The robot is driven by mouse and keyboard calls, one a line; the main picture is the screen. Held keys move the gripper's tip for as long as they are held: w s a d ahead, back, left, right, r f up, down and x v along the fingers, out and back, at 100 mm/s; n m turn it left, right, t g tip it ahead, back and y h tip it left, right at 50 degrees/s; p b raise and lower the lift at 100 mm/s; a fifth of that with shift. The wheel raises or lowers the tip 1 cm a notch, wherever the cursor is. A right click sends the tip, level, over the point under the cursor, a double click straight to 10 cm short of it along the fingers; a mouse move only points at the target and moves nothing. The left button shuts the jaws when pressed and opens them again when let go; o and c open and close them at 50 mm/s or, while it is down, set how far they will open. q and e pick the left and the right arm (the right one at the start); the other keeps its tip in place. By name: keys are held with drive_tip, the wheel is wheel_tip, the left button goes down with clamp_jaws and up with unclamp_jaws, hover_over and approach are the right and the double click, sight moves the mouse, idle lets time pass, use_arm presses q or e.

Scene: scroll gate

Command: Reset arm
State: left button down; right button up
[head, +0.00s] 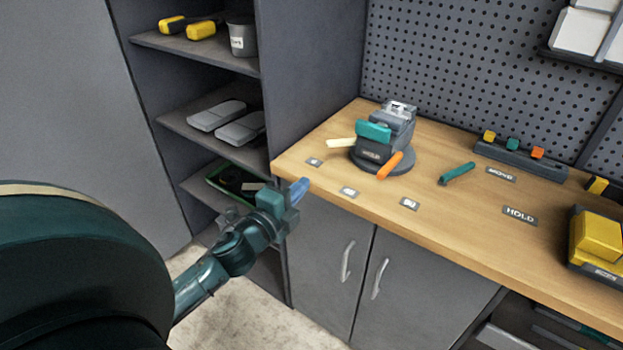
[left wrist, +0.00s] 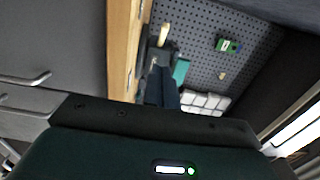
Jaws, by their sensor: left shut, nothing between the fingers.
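My left arm comes in from the left in the head view. My left gripper (head: 298,190) is shut and empty. It hangs in front of the shelf unit, just off the left front corner of the workbench, touching nothing that I can see. In the left wrist view the dark gripper fingers (left wrist: 160,88) point toward the bench and the pegboard. My right gripper is in neither view.
The wooden workbench (head: 445,215) carries a dark device on a round base (head: 385,160), a loose teal piece (head: 456,173), a block rack (head: 520,160) and a yellow box (head: 597,240). Shelves (head: 195,50) stand left. Cabinet doors (head: 335,265) are below.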

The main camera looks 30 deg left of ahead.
use_arm(q)
drive_tip(key=shift+s, duration=0.2)
drive_tip(key=s+d+f+n+g+h+p, duration=0.2)
drive_tip(key=s+d+f+n+g, duration=0.5)
drive_tip(key=s+d+f+n, duration=0.8)
drive_tip(key=s+d+h, duration=0.1)
drive_tip(key=d, duration=0.1)
drive_tip(key=shift+s+d+f+p, duration=0.15)
drive_tip(key=shift+d+f+p, duration=0.1)
drive_tip(key=shift+d+p, duration=0.1)
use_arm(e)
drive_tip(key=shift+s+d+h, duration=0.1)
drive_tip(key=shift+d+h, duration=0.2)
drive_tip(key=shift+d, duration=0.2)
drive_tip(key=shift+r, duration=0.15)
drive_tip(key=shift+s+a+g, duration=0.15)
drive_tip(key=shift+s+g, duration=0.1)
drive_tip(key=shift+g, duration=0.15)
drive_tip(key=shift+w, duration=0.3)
